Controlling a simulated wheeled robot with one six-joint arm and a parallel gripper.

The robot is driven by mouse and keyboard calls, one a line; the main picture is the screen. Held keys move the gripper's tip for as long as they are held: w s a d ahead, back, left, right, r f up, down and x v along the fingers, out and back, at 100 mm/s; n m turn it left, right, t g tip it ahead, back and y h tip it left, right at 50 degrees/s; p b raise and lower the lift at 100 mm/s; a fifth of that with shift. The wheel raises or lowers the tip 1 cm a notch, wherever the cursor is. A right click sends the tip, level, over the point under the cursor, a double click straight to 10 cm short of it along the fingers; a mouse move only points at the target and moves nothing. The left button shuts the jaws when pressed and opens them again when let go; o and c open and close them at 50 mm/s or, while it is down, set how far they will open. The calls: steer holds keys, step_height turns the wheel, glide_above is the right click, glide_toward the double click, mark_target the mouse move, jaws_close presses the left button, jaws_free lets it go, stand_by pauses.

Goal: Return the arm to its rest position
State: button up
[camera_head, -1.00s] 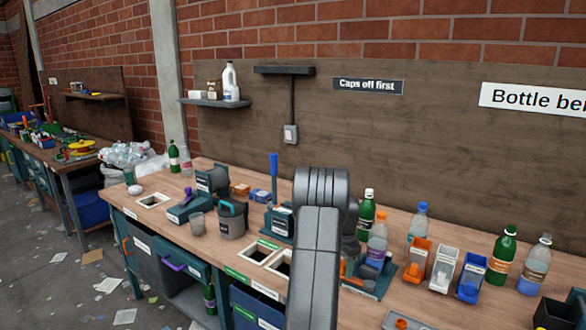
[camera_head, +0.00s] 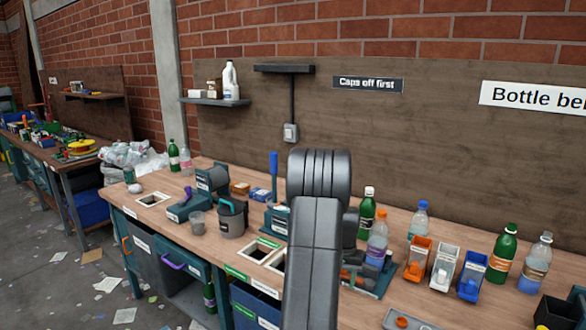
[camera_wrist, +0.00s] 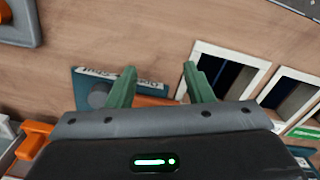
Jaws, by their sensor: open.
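My arm (camera_head: 318,240) rises in front of the bench in the head view and hides part of the bench top behind it. My gripper does not show clearly there. Below the fingers lies a teal-based fixture (camera_wrist: 97,88) with a pale label and an orange part. The fingers look apart from it, though the height is hard to tell.
Square bench openings (camera_wrist: 228,72) lie right of my fingers. Bottles, including a clear one with an orange cap (camera_head: 377,245), stand right of my arm with orange, white and blue small bins (camera_head: 418,258). A grey pot (camera_head: 231,220) and bench tools stand left.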

steer(key=s+n, duration=0.1)
steer(key=s+d+n, duration=0.1)
steer(key=n, duration=0.1)
steer(key=s+n, duration=0.1)
steer(key=shift+s+d+n, duration=0.3)
steer(key=shift+s+n, duration=0.05)
steer(key=shift+n, duration=0.05)
steer(key=shift+r, duration=1.25)
steer(key=shift+r, duration=0.1)
